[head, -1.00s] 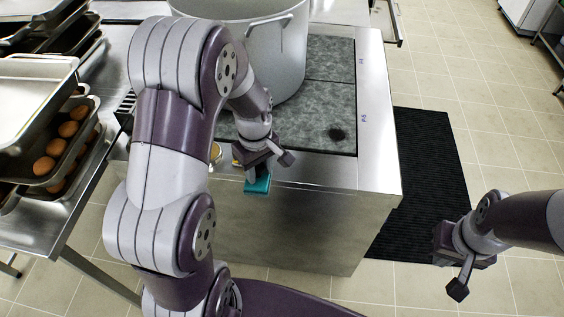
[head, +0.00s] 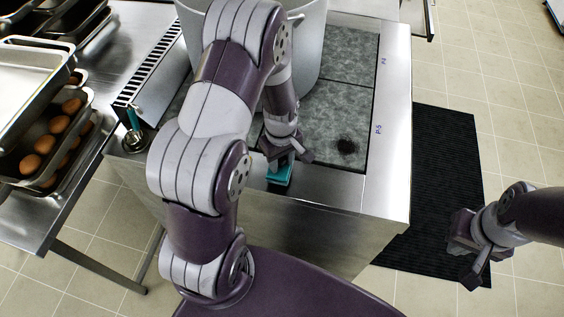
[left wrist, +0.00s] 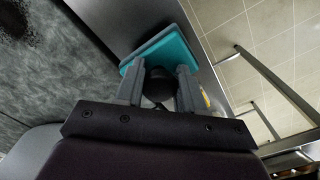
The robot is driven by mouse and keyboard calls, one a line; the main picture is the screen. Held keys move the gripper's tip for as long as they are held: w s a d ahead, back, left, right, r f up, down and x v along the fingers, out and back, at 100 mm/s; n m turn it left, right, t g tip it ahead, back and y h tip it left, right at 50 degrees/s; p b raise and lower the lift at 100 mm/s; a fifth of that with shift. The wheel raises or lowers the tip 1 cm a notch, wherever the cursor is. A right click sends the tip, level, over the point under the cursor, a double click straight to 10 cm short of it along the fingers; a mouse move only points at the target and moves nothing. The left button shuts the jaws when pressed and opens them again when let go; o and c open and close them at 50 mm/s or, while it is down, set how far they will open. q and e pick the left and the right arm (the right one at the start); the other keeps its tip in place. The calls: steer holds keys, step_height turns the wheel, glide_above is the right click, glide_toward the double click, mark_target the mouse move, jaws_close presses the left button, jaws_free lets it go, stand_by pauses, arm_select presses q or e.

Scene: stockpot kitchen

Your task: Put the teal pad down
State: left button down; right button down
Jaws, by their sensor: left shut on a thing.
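The teal pad (head: 280,174) is at the front steel edge of the cooker, below my left gripper (head: 286,158). In the left wrist view the teal pad (left wrist: 165,52) lies just beyond the fingertips, with a grey layer along it. My left gripper (left wrist: 159,82) is shut on the pad, with a dark rounded part between its fingers. I cannot tell whether the pad touches the steel. My right gripper (head: 470,252) is far right, in front of the black floor mat, away from the pad; its jaw opening is unclear.
A large stockpot (head: 307,45) stands on the grey cooktop (head: 335,115), behind my left arm. A small holder (head: 133,140) with a teal-handled thing is at the cooker's left corner. The steel strip right of the pad (head: 340,186) is clear.

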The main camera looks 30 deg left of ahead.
mark_target(284, 176)
arm_select(q)
steer(key=f, duration=0.2)
steer(key=shift+w+f, duration=0.35)
steer(key=shift+s, duration=0.15)
steer(key=c, duration=1.1)
jaws_free()
steer(key=shift+s, duration=0.1)
steer(key=o, duration=0.4)
step_height(284, 176, up, 12)
steer(key=shift+f+b, duration=0.25)
steer(key=shift+b, duration=0.35)
steer(key=s+d+r+m, duration=0.1)
steer(key=s+m, duration=0.2)
steer(key=m, duration=0.1)
steer(key=s+d+r+m+t, duration=0.1)
steer(key=s+d+m, duration=0.1)
steer(key=m, duration=0.2)
steer(key=s+d+r+m, duration=0.1)
steer(key=s+d+m, duration=0.1)
steer(key=s+m, duration=0.1)
steer(key=shift+s+d+r+m, duration=0.15)
steer(key=shift+s+m, duration=0.15)
steer(key=shift+m, duration=0.1)
